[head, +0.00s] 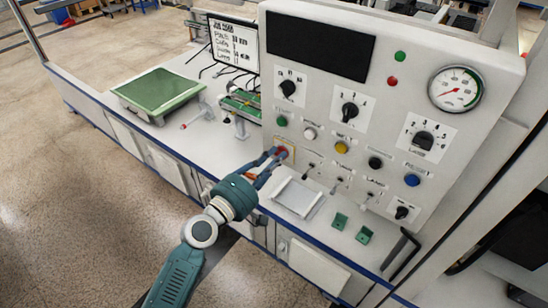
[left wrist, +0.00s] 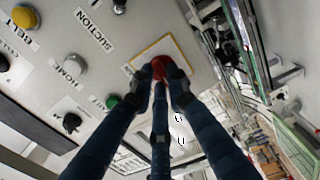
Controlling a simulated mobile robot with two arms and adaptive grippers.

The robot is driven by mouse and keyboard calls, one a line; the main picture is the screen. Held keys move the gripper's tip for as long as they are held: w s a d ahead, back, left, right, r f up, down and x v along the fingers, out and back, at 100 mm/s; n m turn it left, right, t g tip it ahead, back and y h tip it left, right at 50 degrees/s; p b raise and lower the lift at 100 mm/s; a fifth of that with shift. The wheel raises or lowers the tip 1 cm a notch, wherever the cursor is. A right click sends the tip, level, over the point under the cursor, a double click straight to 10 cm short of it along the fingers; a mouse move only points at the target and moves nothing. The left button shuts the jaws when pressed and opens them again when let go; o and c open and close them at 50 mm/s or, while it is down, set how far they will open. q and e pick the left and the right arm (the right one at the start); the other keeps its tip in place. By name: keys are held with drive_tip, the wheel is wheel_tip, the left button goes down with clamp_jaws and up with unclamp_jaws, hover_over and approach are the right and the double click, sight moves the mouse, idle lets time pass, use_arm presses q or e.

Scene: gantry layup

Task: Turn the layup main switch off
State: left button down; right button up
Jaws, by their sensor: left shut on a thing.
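The main switch is most likely the red knob (head: 283,152) on a yellow-edged plate at the lower left of the grey control panel (head: 325,110). It also shows in the left wrist view as a red knob (left wrist: 163,66) on its yellow-edged plate (left wrist: 176,46). My left gripper (head: 276,155) reaches it from the front left. In the left wrist view the fingers (left wrist: 162,84) are closed around the red knob, hiding part of it. Which way the knob is turned cannot be told. My right gripper is in neither view.
Close by are a green button (head: 281,121), a white button (head: 310,133), a yellow button (head: 341,147) and small toggles (head: 309,172). A white tray (head: 298,198) lies on the bench below. A green mat (head: 158,90) and a screen (head: 233,43) are to the left.

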use_arm(q)
drive_tip(key=shift+n, duration=0.4)
drive_tip(key=c, duration=1.7)
unclamp_jaws()
drive_tip(key=v, duration=1.2)
